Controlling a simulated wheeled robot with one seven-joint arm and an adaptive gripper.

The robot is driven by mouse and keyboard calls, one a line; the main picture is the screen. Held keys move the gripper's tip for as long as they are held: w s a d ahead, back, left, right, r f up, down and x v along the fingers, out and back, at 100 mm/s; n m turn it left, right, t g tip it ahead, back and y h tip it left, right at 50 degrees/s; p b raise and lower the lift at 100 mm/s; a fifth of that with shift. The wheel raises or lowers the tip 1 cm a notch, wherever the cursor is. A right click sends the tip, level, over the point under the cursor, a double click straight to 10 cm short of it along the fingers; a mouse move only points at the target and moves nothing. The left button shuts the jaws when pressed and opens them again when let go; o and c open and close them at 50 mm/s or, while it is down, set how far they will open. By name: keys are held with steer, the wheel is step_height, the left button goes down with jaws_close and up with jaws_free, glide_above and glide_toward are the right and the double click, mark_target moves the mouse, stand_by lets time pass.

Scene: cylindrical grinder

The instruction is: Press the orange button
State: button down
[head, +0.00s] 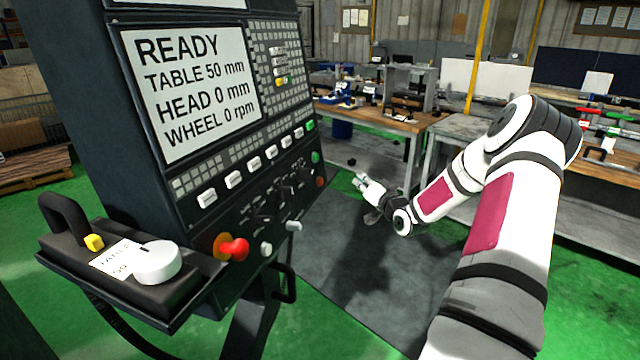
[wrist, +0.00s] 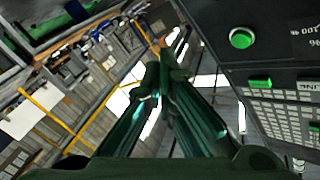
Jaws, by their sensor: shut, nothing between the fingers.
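A small orange button (head: 320,182) sits at the lower right edge of the dark control panel (head: 185,185), below a green button (head: 315,157). My gripper (head: 360,181) is to the right of the orange button in the head view, with a visible gap between them. The fingers are shut and empty; in the wrist view the fingertips (wrist: 165,62) are close together. The wrist view shows the panel's side with a green button (wrist: 241,38) and a green key (wrist: 259,82). The orange button does not show there.
A workbench (head: 385,122) stands behind my gripper. The grey floor mat (head: 390,290) looks clear.

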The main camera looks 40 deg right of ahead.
mark_target(320, 182)
steer(key=w+a+f+b, duration=0.1)
steer(key=w+a+b, duration=0.2)
steer(key=w, duration=0.4)
steer(key=shift+w+a+f+b, duration=0.3)
steer(key=shift+w+a+b, duration=0.1)
steer(key=shift+b, duration=0.4)
stand_by(1.0)
steer(key=shift+w+a, duration=0.2)
steer(key=shift+w, duration=0.15)
steer(key=shift+w+a+f, duration=0.15)
steer(key=shift+w+a, duration=0.05)
steer(key=shift+w, duration=0.2)
stand_by(0.7)
steer(key=shift+s, duration=0.15)
steer(key=shift+s+d+p, duration=0.35)
steer(key=shift+s+p, duration=0.2)
steer(key=shift+s, duration=0.05)
